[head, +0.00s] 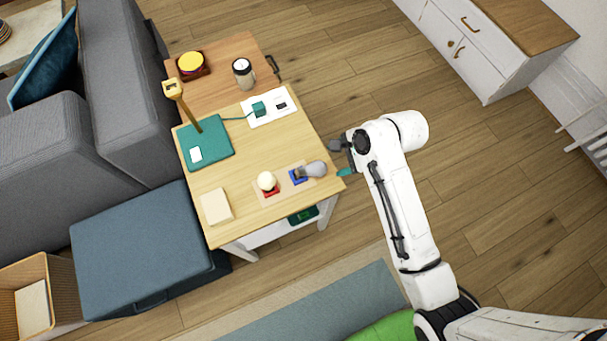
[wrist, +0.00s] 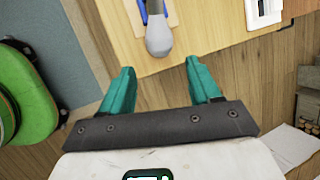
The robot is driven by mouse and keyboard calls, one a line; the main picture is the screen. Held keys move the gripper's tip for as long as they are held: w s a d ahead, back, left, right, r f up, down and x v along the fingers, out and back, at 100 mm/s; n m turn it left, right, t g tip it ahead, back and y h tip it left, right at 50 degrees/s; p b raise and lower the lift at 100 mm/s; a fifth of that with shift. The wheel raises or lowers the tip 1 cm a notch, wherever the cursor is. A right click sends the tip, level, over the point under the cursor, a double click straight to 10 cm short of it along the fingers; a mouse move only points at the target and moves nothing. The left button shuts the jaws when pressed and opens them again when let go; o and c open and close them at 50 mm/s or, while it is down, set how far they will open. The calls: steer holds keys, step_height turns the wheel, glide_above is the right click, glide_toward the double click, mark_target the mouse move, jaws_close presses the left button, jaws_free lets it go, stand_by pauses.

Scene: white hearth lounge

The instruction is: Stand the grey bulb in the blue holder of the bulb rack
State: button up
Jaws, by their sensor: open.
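The grey bulb (head: 316,169) leans or lies with its narrow end at the blue holder (head: 298,177) and its round end toward my gripper; I cannot tell whether its base is inside. The bulb rack (head: 284,194) is a light wooden board on the table, with a white bulb (head: 267,181) upright in its red holder (head: 271,192). In the wrist view the grey bulb (wrist: 159,40) is ahead of my gripper (wrist: 160,72), roughly centred between the teal fingers. The blue holder (wrist: 170,14) shows partly behind it. My gripper is open and empty, beyond the table's right edge.
The wooden table (head: 225,180) also holds a teal book (head: 213,148), a white board with a teal plug (head: 258,109), and a cream block (head: 216,206). A yellow-topped lamp-like post (head: 175,90) and a candle jar (head: 243,70) stand farther back. Floor is clear at right.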

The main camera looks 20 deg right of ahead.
mark_target(323, 167)
steer(key=shift+m, duration=0.4)
steer(key=x, duration=0.5)
steer(key=shift+s+d+f, duration=0.1)
steer(key=shift+s+f, duration=0.05)
steer(key=shift+s, duration=0.15)
steer(key=shift+w+x, duration=0.2)
steer(key=shift+x, duration=2.55)
steer(key=shift+d, duration=0.1)
steer(key=shift+c, duration=0.3)
steer(key=c, duration=0.8)
steer(key=shift+c, duration=0.2)
